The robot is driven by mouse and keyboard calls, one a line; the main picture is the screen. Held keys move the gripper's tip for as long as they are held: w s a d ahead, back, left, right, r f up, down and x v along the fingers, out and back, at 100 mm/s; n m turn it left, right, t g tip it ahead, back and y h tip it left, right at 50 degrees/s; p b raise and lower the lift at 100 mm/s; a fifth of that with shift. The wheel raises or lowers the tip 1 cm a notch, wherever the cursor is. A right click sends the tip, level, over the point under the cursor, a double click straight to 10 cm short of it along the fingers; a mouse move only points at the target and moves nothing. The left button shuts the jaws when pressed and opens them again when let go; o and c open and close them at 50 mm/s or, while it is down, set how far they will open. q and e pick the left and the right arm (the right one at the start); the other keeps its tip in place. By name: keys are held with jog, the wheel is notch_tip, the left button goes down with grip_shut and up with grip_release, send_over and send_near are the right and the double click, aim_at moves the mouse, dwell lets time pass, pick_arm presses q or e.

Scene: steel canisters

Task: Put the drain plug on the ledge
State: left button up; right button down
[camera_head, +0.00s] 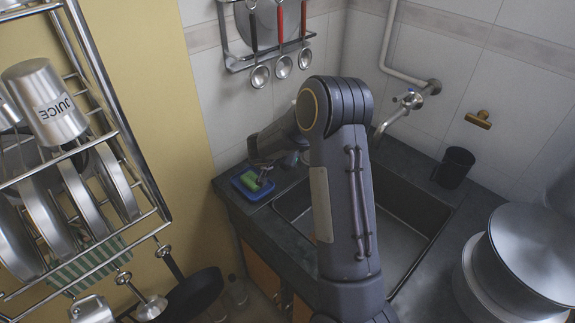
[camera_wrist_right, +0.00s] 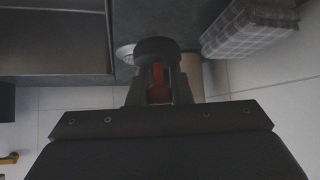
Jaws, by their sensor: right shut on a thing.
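My right arm rises through the middle of the head view and bends left. Its gripper (camera_head: 268,176) is over the back left corner of the dark counter, partly hidden by its wrist. In the right wrist view the gripper (camera_wrist_right: 158,88) is shut on a dark round piece with a red part between the fingers, which looks like the drain plug (camera_wrist_right: 156,47). The plug cannot be made out in the head view. The dark counter edge (camera_head: 240,215) runs along the left of the sink (camera_head: 405,235); I cannot tell which surface is the ledge. My left gripper is out of view.
A blue tray (camera_head: 240,189) with a green sponge (camera_head: 249,180) is beside the gripper. Ladles (camera_head: 283,66) hang above on a wall rack. A black cup (camera_head: 454,167) and large pots (camera_head: 530,255) stand right of the sink. A metal dish rack (camera_head: 150,190) fills the left.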

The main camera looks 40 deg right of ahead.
jog(key=shift+w+d+f, duration=0.15)
jog(key=shift+w+f, duration=0.2)
jog(key=shift+f, duration=0.15)
jog(key=shift+w+f+b, duration=0.15)
jog(key=shift+f+b, duration=0.2)
jog(key=shift+f, duration=1.3)
jog(key=c, duration=1.3)
grip_release()
jog(key=shift+f, duration=0.1)
